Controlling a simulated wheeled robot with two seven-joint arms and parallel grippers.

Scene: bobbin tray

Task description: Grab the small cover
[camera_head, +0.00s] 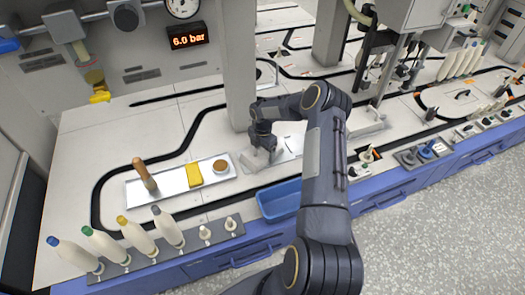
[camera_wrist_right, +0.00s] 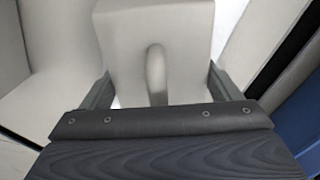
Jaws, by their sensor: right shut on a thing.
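The small cover (camera_wrist_right: 150,25) is a light grey, block-like piece with a rounded upright ridge on its near face. In the wrist view it sits between the two fingers of my right gripper (camera_wrist_right: 160,85), which is shut on it. In the head view my right gripper (camera_head: 263,146) points down over the cover (camera_head: 257,160), at the foot of the grey column. The gripper and wrist hide part of the cover there. I cannot tell whether the cover touches the surface below. My left gripper is not in view.
A pale tray (camera_head: 225,159) to the left carries a brown-topped piece, a yellow block (camera_head: 194,175) and a small round dish. A blue bin (camera_head: 280,200) stands in front. Several bobbins (camera_head: 136,237) stand on a rack at front left. The grey column (camera_head: 238,65) rises close behind the gripper.

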